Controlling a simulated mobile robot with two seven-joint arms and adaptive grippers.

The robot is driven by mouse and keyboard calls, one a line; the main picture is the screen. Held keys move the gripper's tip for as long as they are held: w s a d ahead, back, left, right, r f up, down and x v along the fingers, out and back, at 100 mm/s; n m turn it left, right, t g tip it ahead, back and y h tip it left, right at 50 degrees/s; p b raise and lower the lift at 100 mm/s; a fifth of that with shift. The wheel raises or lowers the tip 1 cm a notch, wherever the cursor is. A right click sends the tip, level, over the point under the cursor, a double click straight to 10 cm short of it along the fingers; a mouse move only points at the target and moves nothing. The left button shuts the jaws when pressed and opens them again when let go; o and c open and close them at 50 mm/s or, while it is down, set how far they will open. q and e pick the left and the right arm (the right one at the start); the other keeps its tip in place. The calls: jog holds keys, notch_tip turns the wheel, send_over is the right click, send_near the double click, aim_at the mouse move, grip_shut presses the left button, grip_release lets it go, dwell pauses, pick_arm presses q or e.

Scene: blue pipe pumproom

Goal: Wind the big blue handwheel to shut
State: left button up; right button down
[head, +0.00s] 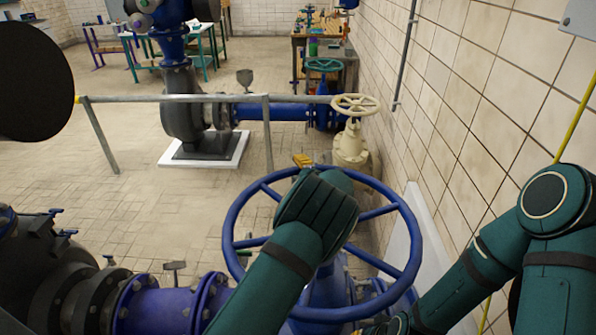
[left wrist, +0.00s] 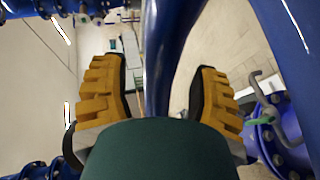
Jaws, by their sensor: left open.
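The big blue handwheel (head: 229,240) fills the lower middle of the head view, with several spokes and a round rim. My left arm reaches over it, and my left gripper (head: 303,161) is at its far side, mostly hidden by the wrist. In the left wrist view my left gripper (left wrist: 160,88) is open, its two yellow fingers on either side of a blue bar of the handwheel (left wrist: 168,55). Gaps show beside the bar; contact is not clear. My right gripper (head: 374,330) barely shows at the bottom edge, below the wheel's right side; its jaws are hidden.
A smaller cream handwheel (head: 355,105) stands beyond, near the tiled wall (head: 470,110) on the right. A grey rail (head: 215,98) crosses behind the blue wheel. A blue flanged pipe (head: 165,310) lies at lower left. Open floor (head: 180,215) is to the left.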

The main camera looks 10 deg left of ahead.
pick_arm(q)
jog(key=v, duration=1.1)
jog(key=shift+w+r, duration=0.1)
jog(key=shift+p+v, duration=1.7)
jog(key=shift+v, duration=1.05)
jog(key=shift+p+v, duration=0.95)
jog(key=shift+v, duration=0.6)
jog(key=shift+a, duration=0.15)
jog(key=shift+r, duration=0.1)
